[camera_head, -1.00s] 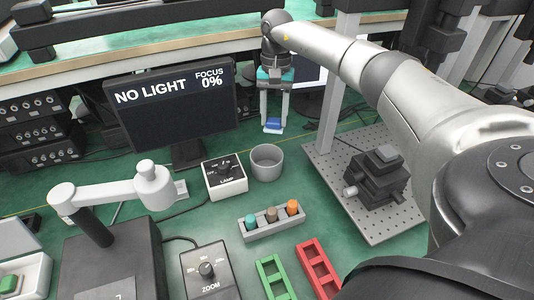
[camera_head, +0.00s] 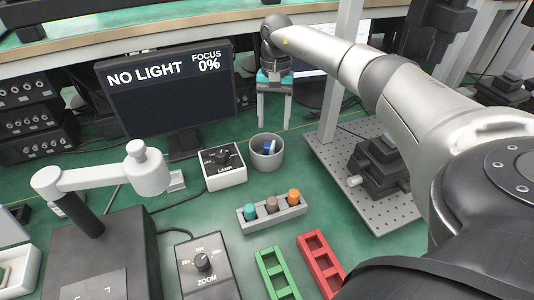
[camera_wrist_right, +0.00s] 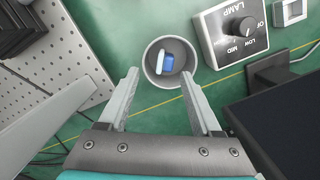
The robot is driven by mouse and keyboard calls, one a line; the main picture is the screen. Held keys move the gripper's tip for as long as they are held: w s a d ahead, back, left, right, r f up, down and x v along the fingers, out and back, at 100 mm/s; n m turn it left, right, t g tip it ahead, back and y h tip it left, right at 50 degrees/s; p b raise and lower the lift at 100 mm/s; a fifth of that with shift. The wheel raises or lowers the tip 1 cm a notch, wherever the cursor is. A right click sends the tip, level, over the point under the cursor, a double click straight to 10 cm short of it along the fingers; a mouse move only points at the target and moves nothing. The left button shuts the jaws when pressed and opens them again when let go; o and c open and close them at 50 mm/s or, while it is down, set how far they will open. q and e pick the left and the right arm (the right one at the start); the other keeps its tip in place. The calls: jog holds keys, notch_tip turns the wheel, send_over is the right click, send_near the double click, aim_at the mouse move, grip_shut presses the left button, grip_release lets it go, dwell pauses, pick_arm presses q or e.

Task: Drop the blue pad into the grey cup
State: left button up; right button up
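The grey cup (camera_head: 267,161) stands upright on the green mat beside the lamp box. The blue pad (camera_head: 269,146) is inside it, with a pale part next to the blue. In the right wrist view, the pad (camera_wrist_right: 169,62) lies within the rim of the cup (camera_wrist_right: 183,47). My right gripper (camera_head: 274,126) is open and empty above and just behind the cup. In the wrist view its two fingers (camera_wrist_right: 160,76) are spread wide with nothing between them. My left gripper is not in view.
The lamp box (camera_head: 222,167) stands close left of the cup. A grey holder (camera_head: 272,217) with several coloured pieces is in front. A perforated plate (camera_head: 389,212) carrying a black stage lies right, and the monitor (camera_head: 168,95) stands behind left.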

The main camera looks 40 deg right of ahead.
jog(key=shift+o, duration=1.2)
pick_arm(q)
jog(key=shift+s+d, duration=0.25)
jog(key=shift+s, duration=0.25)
pick_arm(e)
jog(key=shift+r, duration=0.1)
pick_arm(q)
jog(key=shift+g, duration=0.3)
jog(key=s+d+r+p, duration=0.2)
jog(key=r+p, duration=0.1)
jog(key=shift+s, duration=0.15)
pick_arm(e)
notch_tip(320, 180, up, 15)
jog(key=w+d, duration=0.1)
jog(key=shift+d, duration=0.15)
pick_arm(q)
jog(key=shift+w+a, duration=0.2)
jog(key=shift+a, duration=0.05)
pick_arm(e)
jog(key=shift+w, duration=0.1)
